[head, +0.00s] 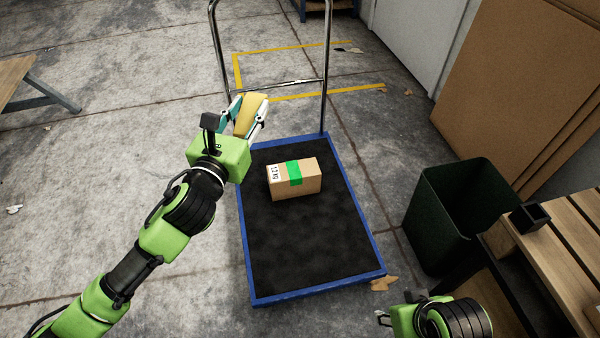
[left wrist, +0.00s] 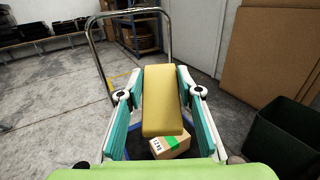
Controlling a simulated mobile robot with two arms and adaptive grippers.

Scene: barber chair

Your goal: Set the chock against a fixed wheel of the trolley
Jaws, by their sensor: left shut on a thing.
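A yellow chock (head: 249,114) is held between the fingers of my left gripper (head: 247,110), raised near the left side of the trolley's handle end. In the left wrist view the chock (left wrist: 162,102) fills the space between the teal finger pads. The trolley (head: 320,288) has a black deck, a blue rim and a chrome handle (head: 325,75) at its far end. Its wheels are hidden under the deck. My right gripper is only partly in view at the bottom edge (head: 385,318); its fingers cannot be made out clearly.
A cardboard box (head: 307,183) with green tape lies on the deck. A dark green bin (head: 440,235) and a slatted wooden bench (head: 560,240) stand at the right. Yellow floor lines (head: 285,48) show behind the handle.

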